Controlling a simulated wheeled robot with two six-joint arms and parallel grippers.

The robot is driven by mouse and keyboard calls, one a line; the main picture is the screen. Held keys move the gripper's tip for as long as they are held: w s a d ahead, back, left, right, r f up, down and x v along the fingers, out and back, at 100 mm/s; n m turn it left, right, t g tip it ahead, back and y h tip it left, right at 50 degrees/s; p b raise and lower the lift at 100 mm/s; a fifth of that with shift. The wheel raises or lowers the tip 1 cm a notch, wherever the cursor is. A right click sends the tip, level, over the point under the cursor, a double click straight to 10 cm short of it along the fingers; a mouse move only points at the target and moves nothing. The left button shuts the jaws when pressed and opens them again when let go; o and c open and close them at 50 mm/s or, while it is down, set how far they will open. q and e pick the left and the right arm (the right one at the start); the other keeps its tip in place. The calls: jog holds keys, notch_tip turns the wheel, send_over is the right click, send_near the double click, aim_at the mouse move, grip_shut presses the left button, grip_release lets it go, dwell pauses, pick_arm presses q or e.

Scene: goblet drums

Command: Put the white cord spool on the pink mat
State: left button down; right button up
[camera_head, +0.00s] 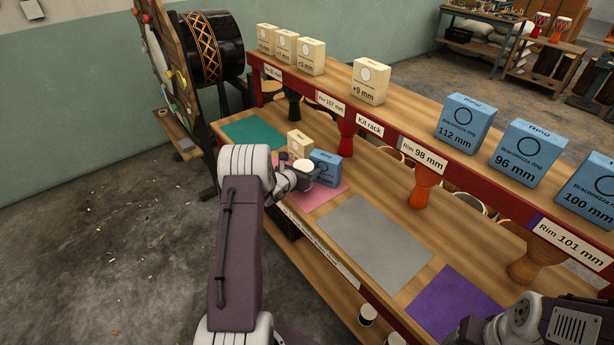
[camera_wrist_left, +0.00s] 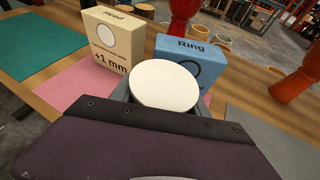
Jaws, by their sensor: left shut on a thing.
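My left gripper (camera_head: 300,178) is shut on the white cord spool (camera_head: 303,165), whose round white top faces up; the spool's top also shows in the left wrist view (camera_wrist_left: 165,86). The gripper and spool are at the pink mat (camera_head: 322,197), which also shows in the left wrist view (camera_wrist_left: 70,84). Whether the spool touches the mat is hidden. A cream Head box (camera_wrist_left: 112,42) and a blue Ring box (camera_wrist_left: 195,60) stand just beyond the spool. Of my right arm, only a part shows at the bottom right; its gripper is not in view.
A teal mat (camera_head: 252,132) lies left of the pink one, a grey mat (camera_head: 372,240) and a purple mat (camera_head: 450,303) to its right. A red-edged rack shelf (camera_head: 372,118) with boxes runs behind. Spools (camera_head: 367,314) sit low under the table's front edge.

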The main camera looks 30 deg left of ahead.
pick_arm(q)
notch_tip(320, 180, down, 3)
jog(key=shift+f, duration=0.1)
jog(key=shift+f+b, duration=0.15)
jog(key=shift+b, duration=0.2)
jog(key=shift+c, duration=2.3)
grip_release()
